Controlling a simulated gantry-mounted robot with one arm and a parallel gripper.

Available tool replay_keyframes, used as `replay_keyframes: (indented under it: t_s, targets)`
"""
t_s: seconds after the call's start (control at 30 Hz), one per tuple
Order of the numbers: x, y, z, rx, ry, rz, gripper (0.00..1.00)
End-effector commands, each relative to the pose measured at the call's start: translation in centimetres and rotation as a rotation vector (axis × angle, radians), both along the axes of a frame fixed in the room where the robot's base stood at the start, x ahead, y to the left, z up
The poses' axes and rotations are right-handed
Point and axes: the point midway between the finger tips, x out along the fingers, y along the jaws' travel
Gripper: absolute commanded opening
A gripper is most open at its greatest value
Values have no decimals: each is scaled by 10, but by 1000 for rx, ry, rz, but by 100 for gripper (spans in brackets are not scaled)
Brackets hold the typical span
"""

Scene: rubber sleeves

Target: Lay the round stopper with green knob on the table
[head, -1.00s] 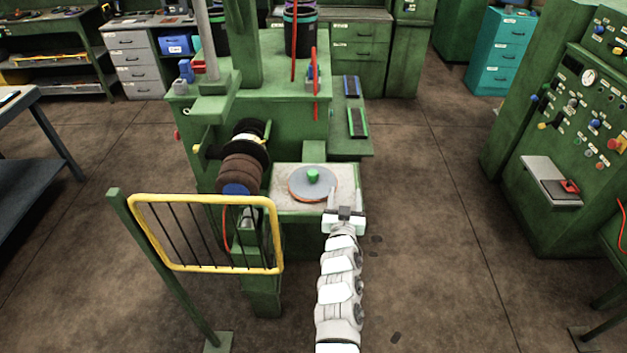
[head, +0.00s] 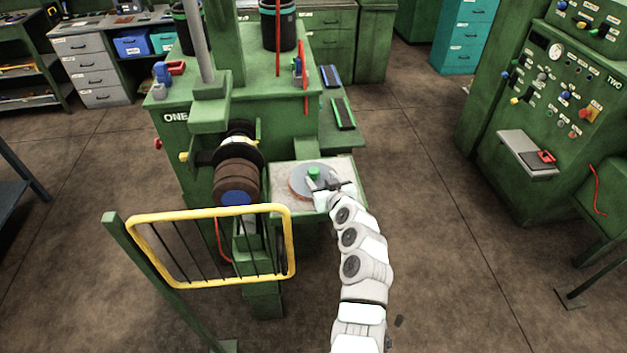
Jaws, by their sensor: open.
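The round stopper (head: 300,184) is a flat grey disc with an orange-brown rim and a green knob (head: 314,173) standing up at its middle. It lies flat on the pale table (head: 285,202) at the front of the green machine. My gripper (head: 322,181) is open at the stopper's right side, with its fingers beside the green knob and over the disc. I cannot tell whether a finger touches the knob. My gripper and wrist hide the stopper's right front part.
A dark brown roller with a blue end (head: 237,198) sticks out just left of the table. A yellow barred guard (head: 205,209) stands in front of it. A control cabinet (head: 540,130) stands at the far right. Open floor lies between the table and the cabinet.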

Motion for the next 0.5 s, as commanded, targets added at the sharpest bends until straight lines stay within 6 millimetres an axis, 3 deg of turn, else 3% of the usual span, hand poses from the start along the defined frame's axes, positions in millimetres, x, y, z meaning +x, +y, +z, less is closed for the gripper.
replay_keyframes:
  t_s: [0.5]
  targets:
    - [28,11,-12,2,3,-1,57]
